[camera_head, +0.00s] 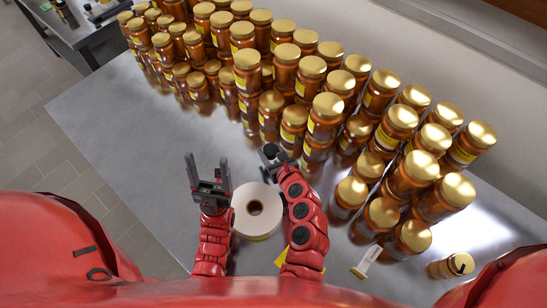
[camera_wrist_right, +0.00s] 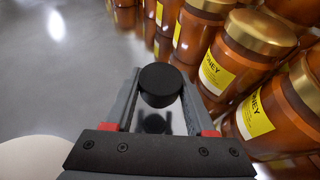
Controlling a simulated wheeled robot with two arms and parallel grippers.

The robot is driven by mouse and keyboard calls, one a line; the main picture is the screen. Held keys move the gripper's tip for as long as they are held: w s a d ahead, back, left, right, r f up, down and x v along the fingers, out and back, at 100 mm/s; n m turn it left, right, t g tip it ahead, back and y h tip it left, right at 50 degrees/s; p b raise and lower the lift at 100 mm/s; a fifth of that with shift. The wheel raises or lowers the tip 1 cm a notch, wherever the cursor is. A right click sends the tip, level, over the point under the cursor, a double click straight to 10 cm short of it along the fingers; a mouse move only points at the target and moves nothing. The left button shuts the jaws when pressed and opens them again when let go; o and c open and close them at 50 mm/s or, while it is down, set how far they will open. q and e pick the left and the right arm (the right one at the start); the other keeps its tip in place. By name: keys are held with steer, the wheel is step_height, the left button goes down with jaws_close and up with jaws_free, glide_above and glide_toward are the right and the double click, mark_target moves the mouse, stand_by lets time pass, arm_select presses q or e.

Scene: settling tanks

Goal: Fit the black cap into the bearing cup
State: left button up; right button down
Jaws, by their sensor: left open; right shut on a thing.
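The black cap (camera_wrist_right: 160,84) is a short dark cylinder gripped between the two fingers of my right gripper (camera_wrist_right: 158,92) in the right wrist view. In the head view it shows as a small dark shape (camera_head: 270,149) at the tip of my right gripper (camera_head: 272,155), close to the front of the jar rows. A dark shape below the cap in the wrist view looks like its reflection in the metal. My left gripper (camera_head: 208,165) is open and empty, fingers pointing away from me, left of the white roll. I cannot make out the bearing cup in either view.
Stacked amber honey jars (camera_head: 328,105) with gold lids fill the back and right of the metal table (camera_head: 110,125). A white roll (camera_head: 241,217) lies between my arms. A small gold-lidded jar (camera_head: 447,268) sits at the lower right. The table's left side is clear.

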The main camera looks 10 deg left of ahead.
mark_target(271, 158)
steer(key=shift+f, duration=0.55)
step_height(271, 158, down, 2)
steer(key=shift+f, duration=0.1)
steer(key=shift+d+f, duration=0.1)
steer(key=shift+f, duration=0.3)
steer(key=shift+f, duration=0.2)
steer(key=shift+c, duration=1.2)
jaws_free()
steer(key=shift+r, duration=0.2)
